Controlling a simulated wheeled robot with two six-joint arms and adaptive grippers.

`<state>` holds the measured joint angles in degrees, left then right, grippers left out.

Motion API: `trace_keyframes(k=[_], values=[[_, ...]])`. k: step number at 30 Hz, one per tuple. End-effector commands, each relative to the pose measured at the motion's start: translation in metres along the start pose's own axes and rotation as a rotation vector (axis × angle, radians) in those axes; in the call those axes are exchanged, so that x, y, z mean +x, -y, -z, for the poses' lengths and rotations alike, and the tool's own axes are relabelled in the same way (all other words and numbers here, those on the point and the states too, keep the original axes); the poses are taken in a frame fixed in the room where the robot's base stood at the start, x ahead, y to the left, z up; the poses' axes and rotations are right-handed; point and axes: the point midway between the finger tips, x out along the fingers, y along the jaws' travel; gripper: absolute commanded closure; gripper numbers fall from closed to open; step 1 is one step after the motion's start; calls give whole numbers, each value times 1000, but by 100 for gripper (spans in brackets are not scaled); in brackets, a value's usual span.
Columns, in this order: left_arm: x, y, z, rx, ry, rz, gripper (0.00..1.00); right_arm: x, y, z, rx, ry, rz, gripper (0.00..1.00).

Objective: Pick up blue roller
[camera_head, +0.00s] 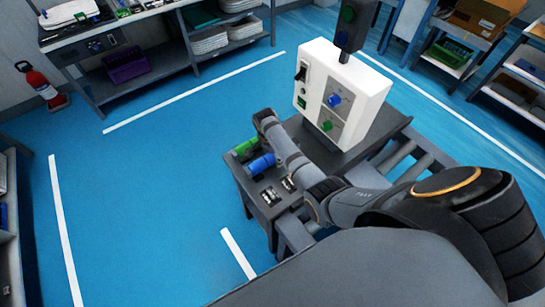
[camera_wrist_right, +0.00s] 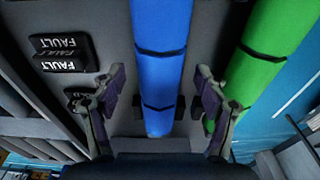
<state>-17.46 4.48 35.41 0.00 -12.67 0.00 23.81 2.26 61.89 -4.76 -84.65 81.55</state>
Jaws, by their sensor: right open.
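The blue roller (camera_head: 262,164) lies on the dark grey bench top (camera_head: 243,182), beside the green roller (camera_head: 246,146). In the right wrist view the blue roller (camera_wrist_right: 160,60) runs between the two fingers of my right gripper (camera_wrist_right: 160,88), which is open with a gap on each side of the roller. The green roller (camera_wrist_right: 265,55) lies to the right, close behind the right finger. In the head view my right arm reaches over the bench, and its gripper fingers cannot be made out. My left gripper is not in view.
Black blocks marked FAULT (camera_wrist_right: 62,52) lie left of the blue roller. A white control box (camera_head: 340,97) with buttons stands on the bench behind my right arm. Shelving (camera_head: 190,45), a fire extinguisher (camera_head: 41,82) and open blue floor (camera_head: 160,165) lie beyond.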

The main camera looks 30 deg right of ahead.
Motion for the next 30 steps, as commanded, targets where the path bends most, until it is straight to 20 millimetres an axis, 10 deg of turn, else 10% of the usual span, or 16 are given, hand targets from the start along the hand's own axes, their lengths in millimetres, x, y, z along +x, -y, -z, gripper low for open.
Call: trace_keyframes(k=[3,19,30], values=[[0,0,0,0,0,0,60,0,0,0,0,0,0,26],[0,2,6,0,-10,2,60,0,0,0,0,-1,0,98],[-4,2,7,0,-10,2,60,-6,1,2,-1,-1,1,100]])
